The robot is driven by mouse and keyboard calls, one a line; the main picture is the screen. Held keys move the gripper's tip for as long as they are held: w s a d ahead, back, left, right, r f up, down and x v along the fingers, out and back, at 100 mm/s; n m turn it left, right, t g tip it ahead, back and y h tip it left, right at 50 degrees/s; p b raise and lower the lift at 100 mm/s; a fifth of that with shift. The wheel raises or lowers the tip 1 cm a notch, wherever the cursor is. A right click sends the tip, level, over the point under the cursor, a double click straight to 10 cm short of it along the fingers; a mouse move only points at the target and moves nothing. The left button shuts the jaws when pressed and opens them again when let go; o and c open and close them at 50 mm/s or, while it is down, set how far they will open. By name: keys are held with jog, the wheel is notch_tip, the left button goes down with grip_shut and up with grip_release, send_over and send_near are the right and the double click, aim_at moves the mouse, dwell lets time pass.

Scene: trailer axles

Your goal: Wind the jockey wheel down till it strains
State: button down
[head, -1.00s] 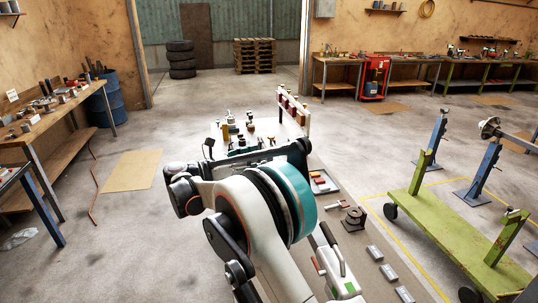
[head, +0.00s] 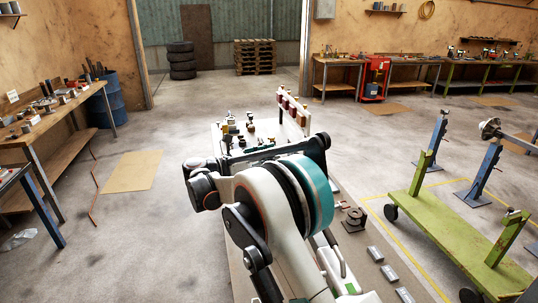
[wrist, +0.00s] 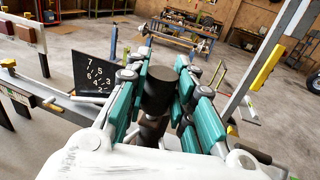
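In the wrist view, my gripper (wrist: 160,84) has its teal-padded fingers on both sides of a dark upright cylinder (wrist: 158,92), which looks like a grip or knob. The pads seem to meet it on both sides, with no clear gap. A dark shaft continues below it. A black plate with white numbers (wrist: 94,74) stands just left of the fingers. I cannot make out the jockey wheel itself. In the head view, my arm hides the gripper and whatever it holds.
A bench with small parts (head: 232,130) and a red-and-white rail (head: 292,108) lies beyond my arm. A green wheeled frame (head: 455,235) and blue stands (head: 482,175) stand to the right. Grey blocks (head: 389,273) lie at lower right. The floor at left centre is open.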

jog(key=shift+s, duration=0.1)
jog(key=shift+s+d+f+n+t+y+b, duration=0.1)
jog(key=shift+s+n+t+y+b, duration=0.15)
jog(key=shift+n+t+y, duration=0.15)
jog(key=shift+s+d+r+n+t+y+b, duration=0.1)
jog(key=shift+n+t+y+b, duration=0.2)
jog(key=shift+t, duration=0.25)
jog(key=shift+s+d+f+n+t+y+b, duration=0.1)
jog(key=shift+s+n+t+y+b, duration=0.15)
jog(key=shift+n+t, duration=0.2)
jog(key=s+d+n+y+b, duration=0.1)
jog(key=d+n+y, duration=0.3)
jog(key=n+y, duration=0.5)
jog(key=s+d+n+y+b, duration=0.1)
jog(key=d+n+y+b, duration=0.3)
jog(key=n+y, duration=0.5)
jog(key=shift+s+d+n+t+y, duration=0.25)
jog(key=shift+d+n+t+y, duration=0.1)
jog(key=shift+y, duration=3.9)
jog(key=c, duration=1.3)
grip_release()
jog(key=shift+w, duration=0.15)
jog(key=shift+c, duration=0.2)
